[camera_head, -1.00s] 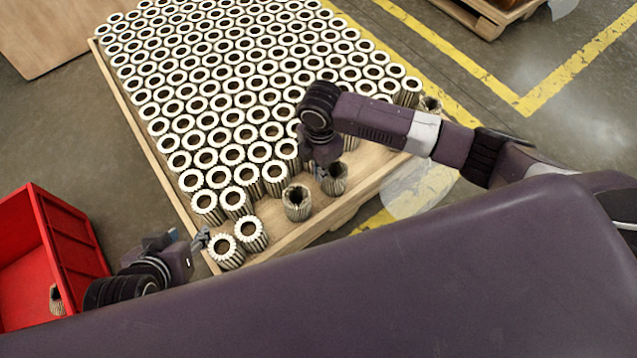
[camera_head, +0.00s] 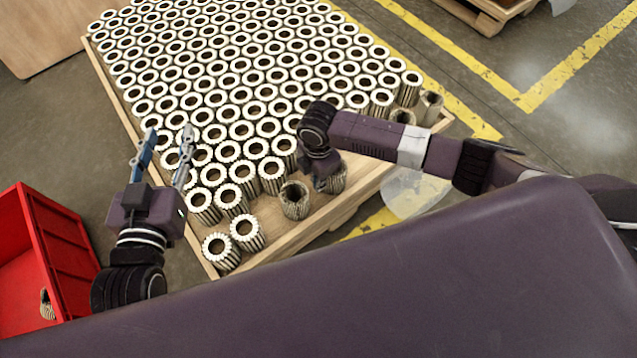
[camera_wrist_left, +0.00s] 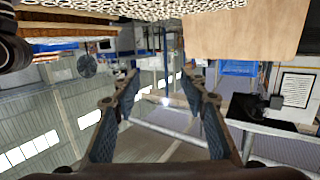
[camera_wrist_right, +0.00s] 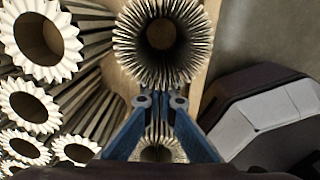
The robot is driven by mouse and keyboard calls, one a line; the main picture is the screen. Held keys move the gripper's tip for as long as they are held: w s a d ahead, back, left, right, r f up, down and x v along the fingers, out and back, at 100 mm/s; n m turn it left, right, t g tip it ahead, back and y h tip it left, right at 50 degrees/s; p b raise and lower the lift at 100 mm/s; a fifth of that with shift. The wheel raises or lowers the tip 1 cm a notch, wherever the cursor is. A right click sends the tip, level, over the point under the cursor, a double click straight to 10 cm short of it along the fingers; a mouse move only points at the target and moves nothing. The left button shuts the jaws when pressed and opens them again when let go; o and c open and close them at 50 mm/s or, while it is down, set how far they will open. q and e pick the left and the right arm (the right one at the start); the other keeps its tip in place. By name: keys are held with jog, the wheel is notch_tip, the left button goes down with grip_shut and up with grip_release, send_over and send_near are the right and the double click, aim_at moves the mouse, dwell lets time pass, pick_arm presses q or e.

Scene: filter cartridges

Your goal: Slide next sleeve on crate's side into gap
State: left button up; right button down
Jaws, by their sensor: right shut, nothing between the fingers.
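Pale pleated sleeves with white rims stand in dense rows on a wooden tray (camera_head: 310,238). Two white-rimmed sleeves, one at the near corner (camera_head: 220,251) and one beside it (camera_head: 246,233), stand a little apart from the rows. A browner sleeve (camera_head: 295,201) stands to their right, with bare wood between. My right gripper (camera_head: 324,184) is shut and empty, low beside another brown sleeve (camera_head: 338,180), which it partly hides. In the right wrist view its closed tips (camera_wrist_right: 161,101) point at a pleated sleeve (camera_wrist_right: 160,38). My left gripper (camera_head: 167,148) is open, empty and raised; its spread fingers show in the left wrist view (camera_wrist_left: 163,98).
The red crate (camera_head: 68,240) stands on the floor at the left, with one sleeve (camera_head: 47,305) inside. Brown sleeves (camera_head: 431,107) stand at the tray's right corner. A wooden board (camera_head: 40,35) lies at the upper left. Bare wood runs along the tray's near edge.

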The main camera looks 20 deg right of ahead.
pick_arm(q)
jog(key=shift+r, duration=0.25)
pick_arm(e)
jog(key=shift+f, duration=0.15)
pick_arm(q)
jog(key=shift+f, duration=0.1)
pick_arm(e)
jog(key=shift+d, duration=0.1)
